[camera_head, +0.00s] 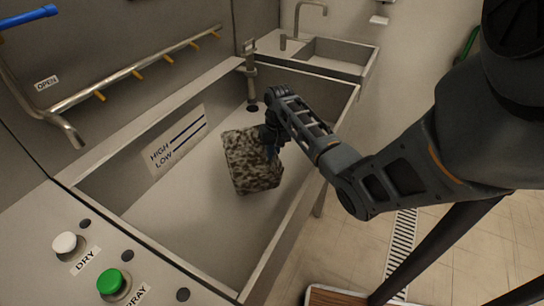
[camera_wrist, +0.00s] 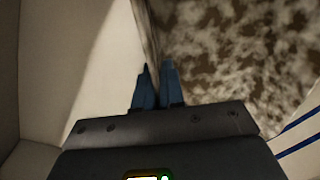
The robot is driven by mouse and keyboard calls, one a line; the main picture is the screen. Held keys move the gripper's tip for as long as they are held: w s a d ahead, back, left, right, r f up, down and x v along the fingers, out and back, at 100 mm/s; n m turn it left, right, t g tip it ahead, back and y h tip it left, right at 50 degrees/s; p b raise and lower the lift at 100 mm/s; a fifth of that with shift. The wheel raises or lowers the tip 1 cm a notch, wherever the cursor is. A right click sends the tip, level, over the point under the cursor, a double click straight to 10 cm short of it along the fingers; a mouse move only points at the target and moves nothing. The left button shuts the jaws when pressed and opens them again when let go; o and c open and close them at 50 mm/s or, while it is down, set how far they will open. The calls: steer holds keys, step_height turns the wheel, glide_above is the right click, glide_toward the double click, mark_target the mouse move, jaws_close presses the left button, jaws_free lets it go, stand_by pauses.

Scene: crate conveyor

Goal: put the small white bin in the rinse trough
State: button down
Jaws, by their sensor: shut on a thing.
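The small bin (camera_head: 250,162) is pale and covered in dark brown blotches. It is inside the rinse trough (camera_head: 180,205), toward its far right part, and looks tilted. I cannot tell whether it touches the trough floor. My gripper (camera_head: 270,140) reaches down over the trough's right wall and is shut on the bin's edge. In the wrist view, the blue fingers (camera_wrist: 157,88) are close together on the rim of the blotched bin (camera_wrist: 235,50). The fingertips are partly hidden in the head view.
A drain pipe (camera_head: 250,85) stands at the trough's far end. A white DRY button (camera_head: 64,243) and a green SPRAY button (camera_head: 111,281) are on the near panel. A spray bar (camera_head: 130,70) runs along the left wall. A small sink (camera_head: 330,55) is behind.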

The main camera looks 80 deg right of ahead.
steer(key=shift+f, duration=0.9)
steer(key=shift+f, duration=0.1)
steer(key=c, duration=1.2)
jaws_free()
steer(key=shift+c, duration=0.2)
step_height(320, 180, up, 12)
steer(key=s, duration=0.1)
steer(key=shift+d, duration=0.3)
